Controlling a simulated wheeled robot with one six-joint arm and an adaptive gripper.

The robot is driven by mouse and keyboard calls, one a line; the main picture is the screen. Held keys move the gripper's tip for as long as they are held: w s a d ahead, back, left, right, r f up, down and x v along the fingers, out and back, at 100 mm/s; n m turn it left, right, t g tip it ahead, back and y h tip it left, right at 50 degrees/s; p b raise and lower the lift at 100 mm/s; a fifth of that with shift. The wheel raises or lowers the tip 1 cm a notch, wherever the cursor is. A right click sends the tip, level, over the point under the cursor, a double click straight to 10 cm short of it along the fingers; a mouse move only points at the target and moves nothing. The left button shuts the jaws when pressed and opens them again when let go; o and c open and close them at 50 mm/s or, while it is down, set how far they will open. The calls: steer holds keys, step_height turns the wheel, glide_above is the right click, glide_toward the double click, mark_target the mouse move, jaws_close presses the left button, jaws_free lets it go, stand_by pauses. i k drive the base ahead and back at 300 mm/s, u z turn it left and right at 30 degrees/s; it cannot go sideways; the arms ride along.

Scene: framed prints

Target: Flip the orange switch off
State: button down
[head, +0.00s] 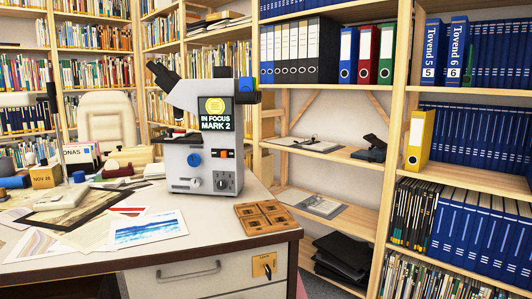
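The orange switch (226,153) is a small control on the front of the grey microscope's base (205,167), which stands on the desk. It sits to the right of a blue round knob (194,160) and above a dark panel with a dial (222,181). Its position is too small to tell. The microscope's screen (216,113) is lit and reads "IN FOCUS MARK 2" below a yellow round symbol. My gripper is not in view.
A brown wooden tray-like block (265,218) lies right of the microscope near the desk's right edge. Papers and prints (148,229) cover the desk's left part. Shelves with binders (300,50) stand behind and right. A drawer with a handle (188,272) is below.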

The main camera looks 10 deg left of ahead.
mark_target(224, 153)
steer(key=z, duration=0.25)
steer(key=i, duration=0.9)
steer(key=u, duration=0.55)
